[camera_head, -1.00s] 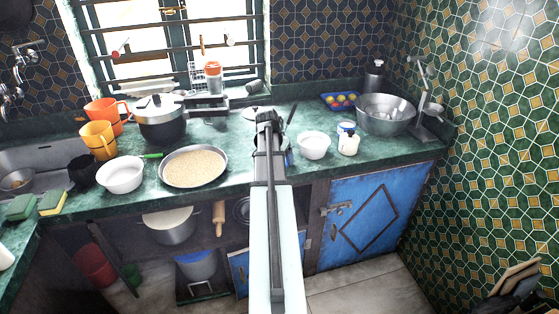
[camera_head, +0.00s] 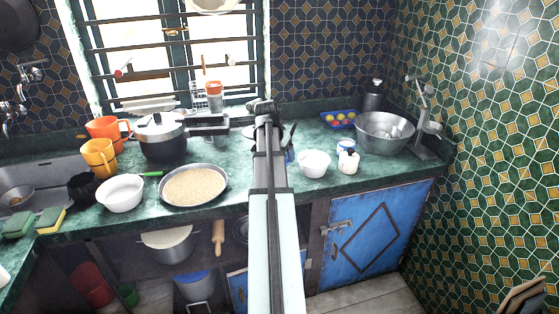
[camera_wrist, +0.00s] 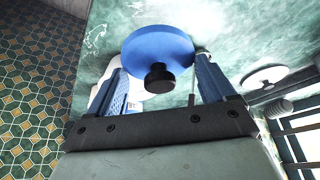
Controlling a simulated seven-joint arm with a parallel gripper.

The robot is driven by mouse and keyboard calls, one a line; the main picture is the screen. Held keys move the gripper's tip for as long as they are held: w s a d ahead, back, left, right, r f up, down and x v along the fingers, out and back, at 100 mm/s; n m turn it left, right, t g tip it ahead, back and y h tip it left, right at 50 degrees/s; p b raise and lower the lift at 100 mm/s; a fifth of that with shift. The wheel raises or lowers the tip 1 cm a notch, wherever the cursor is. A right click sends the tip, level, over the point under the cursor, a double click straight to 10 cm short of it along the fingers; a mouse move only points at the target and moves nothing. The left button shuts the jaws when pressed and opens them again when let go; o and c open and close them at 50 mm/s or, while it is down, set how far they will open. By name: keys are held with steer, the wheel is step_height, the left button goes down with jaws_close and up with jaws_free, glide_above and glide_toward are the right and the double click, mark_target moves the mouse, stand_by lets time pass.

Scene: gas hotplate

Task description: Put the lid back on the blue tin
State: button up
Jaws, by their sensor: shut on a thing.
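In the wrist view, a round blue lid (camera_wrist: 150,48) with a black knob (camera_wrist: 159,78) lies between the two fingers of my gripper (camera_wrist: 160,62). The fingers are at opposite sides of its rim, and the knob faces the camera. My gripper is shut on the lid. In the head view my arm hides the gripper and most of what is under it. A bit of blue (camera_head: 289,155) shows just right of the arm; I cannot tell whether it is the tin, the lid or a finger. A small white-and-blue container (camera_head: 346,146) stands further right.
A white bowl (camera_head: 314,163) and a small white jar (camera_head: 348,162) stand right of my arm. A pan of grain (camera_head: 193,185) and a dark pot (camera_head: 162,137) stand left. A metal basin (camera_head: 385,132) and a blue tray (camera_head: 339,120) are at the back right.

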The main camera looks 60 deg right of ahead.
steer(key=s+d+r+m+g, duration=0.1)
steer(key=s+d+m, duration=0.2)
steer(key=s+d, duration=1.15)
steer(key=d+r+m+g+y, duration=0.1)
steer(key=d+r+m, duration=0.1)
steer(key=d, duration=1.4)
steer(key=shift+s+d+r+m, duration=0.15)
steer(key=shift+s+d+m, duration=0.25)
steer(key=shift+m, duration=0.5)
steer(key=shift+g, duration=0.3)
steer(key=shift+f, duration=3.1)
steer(key=shift+f, duration=0.2)
